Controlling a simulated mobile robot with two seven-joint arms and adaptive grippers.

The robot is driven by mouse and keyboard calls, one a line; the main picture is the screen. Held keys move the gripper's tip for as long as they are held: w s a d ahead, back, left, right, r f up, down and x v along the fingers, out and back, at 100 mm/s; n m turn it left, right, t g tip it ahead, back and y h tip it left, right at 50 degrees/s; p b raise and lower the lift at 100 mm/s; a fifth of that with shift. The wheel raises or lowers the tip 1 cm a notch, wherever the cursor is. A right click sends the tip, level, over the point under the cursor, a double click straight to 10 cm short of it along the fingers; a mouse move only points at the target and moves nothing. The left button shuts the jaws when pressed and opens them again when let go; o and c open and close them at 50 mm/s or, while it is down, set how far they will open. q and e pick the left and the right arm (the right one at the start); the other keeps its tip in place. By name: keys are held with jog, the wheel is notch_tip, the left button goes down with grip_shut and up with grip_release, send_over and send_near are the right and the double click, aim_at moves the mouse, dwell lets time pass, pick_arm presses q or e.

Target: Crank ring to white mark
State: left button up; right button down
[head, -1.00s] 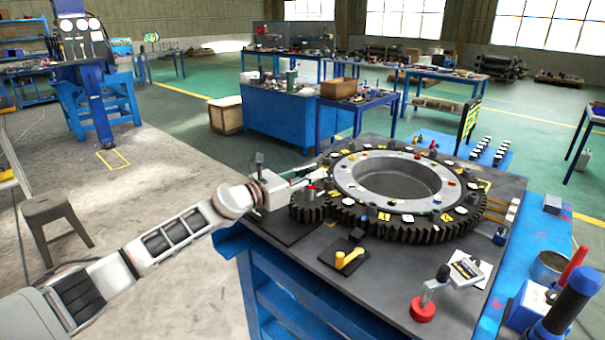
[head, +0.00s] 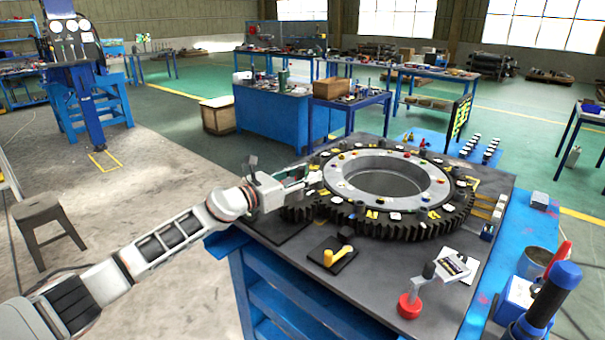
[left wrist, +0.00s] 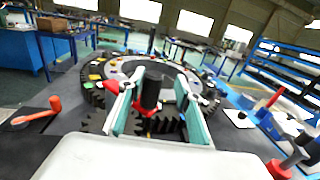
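The dark toothed ring (head: 400,222) lies flat on the table around a light grey inner ring (head: 345,188) dotted with coloured pieces. It carries several white and yellow marks; I cannot tell which white one is meant. My left gripper (head: 303,183) is low at the ring's left edge. In the left wrist view my left gripper (left wrist: 157,112) has its fingers spread on both sides of an upright black knob (left wrist: 151,90) with red at its foot. Gaps show beside the knob. The head view does not show it clearly behind the fingers. My right gripper is not in view.
A yellow lever (head: 334,257) sits on a black plate. A blue tool (head: 555,295) and a tin (head: 535,262) stand at the right.

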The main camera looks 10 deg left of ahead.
pick_arm(q)
jog(key=shift+w+a+r, duration=0.1)
jog(key=shift+a, duration=0.3)
jog(key=shift+s+a, duration=0.4)
jog(key=v, duration=1)
jog(key=shift+s, duration=0.4)
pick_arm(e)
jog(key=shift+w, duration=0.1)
